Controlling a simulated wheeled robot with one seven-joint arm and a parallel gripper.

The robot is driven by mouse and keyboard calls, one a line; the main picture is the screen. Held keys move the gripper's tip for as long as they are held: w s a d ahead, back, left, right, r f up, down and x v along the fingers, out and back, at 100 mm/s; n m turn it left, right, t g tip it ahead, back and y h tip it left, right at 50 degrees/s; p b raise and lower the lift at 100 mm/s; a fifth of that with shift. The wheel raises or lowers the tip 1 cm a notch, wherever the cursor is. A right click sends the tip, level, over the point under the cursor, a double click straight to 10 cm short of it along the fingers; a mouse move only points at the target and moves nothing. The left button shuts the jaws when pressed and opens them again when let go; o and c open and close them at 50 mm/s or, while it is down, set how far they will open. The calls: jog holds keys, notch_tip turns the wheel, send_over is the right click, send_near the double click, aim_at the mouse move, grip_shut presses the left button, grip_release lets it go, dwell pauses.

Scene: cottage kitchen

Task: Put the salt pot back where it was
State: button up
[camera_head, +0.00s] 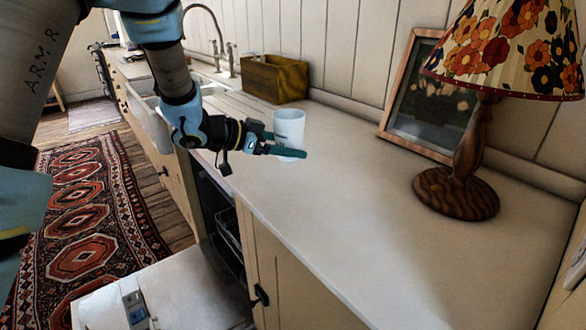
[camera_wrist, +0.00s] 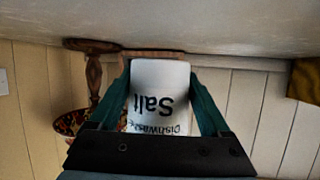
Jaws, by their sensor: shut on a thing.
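The salt pot (camera_head: 289,124) is a white cylinder above the worktop (camera_head: 330,215), left of the picture's middle in the head view. In the wrist view the salt pot (camera_wrist: 160,90) fills the middle, with its "Salt" lettering upside down because that view is inverted. My gripper (camera_head: 288,148) is shut on the pot, with one teal finger along each side; the fingers also show in the wrist view (camera_wrist: 160,85). The pot looks upright. I cannot tell whether its base touches the worktop.
A wooden box (camera_head: 273,79) stands by the wall behind the pot. A framed picture (camera_head: 425,105) leans on the wall, and a lamp (camera_head: 458,180) stands at the right. The front worktop is clear. An open appliance door (camera_head: 190,295) juts out below.

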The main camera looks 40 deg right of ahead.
aim_at(288, 178)
jog(key=shift+f+p, duration=0.45)
jog(key=shift+f, duration=2.6)
jog(key=shift+f, duration=0.2)
jog(key=o, duration=1.3)
jog(key=shift+c, duration=0.2)
jog(key=shift+r, duration=0.1)
jog(key=shift+r, duration=0.25)
jog(key=b+v, duration=0.2)
jog(key=v, duration=1)
jog(key=shift+f, duration=0.2)
